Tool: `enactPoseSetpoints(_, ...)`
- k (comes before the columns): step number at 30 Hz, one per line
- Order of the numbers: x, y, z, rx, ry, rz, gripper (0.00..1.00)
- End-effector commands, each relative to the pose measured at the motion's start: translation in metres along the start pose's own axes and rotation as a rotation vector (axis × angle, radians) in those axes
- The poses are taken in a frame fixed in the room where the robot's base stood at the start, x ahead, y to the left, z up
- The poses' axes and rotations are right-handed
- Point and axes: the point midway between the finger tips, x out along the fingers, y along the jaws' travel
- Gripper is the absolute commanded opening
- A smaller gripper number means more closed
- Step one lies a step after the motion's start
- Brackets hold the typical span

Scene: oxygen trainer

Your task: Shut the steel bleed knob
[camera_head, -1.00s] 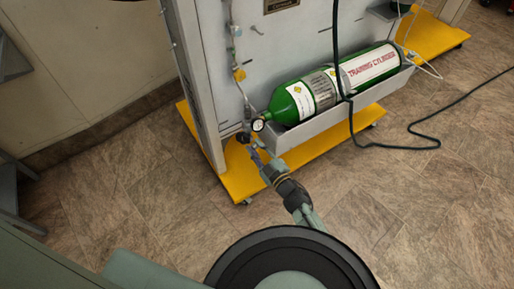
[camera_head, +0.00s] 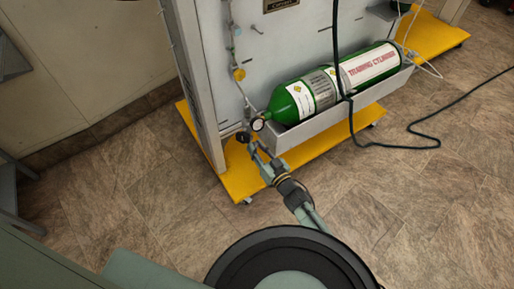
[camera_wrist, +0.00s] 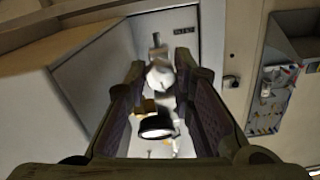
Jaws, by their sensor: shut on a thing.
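My gripper (camera_head: 249,143) is at the lower left end of the green training cylinder (camera_head: 320,90), just below its small round gauge (camera_head: 258,125). In the wrist view my gripper (camera_wrist: 160,70) has its two fingers on either side of a pale, shiny metal piece, which looks like the steel bleed knob (camera_wrist: 160,76). The fingers are shut on it. A dark-rimmed round part (camera_wrist: 156,126) with a bright face shows lower between the fingers. In the head view the knob is too small and covered to make out.
The cylinder lies in a grey tray (camera_head: 335,118) on a grey panel (camera_head: 290,45) with a yellow base (camera_head: 240,180). A black cable (camera_head: 420,133) hangs over the tray and runs across the floor. Open tiled floor (camera_head: 140,190) lies to the left.

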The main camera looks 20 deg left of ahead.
Motion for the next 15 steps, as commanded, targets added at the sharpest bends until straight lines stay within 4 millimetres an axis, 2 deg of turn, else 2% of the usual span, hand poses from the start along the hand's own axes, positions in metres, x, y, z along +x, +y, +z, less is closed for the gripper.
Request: enactPoseSetpoints(15, -0.0005, 0.0007, 0.0004, 0.107, -0.001, 0.001, 0.00)
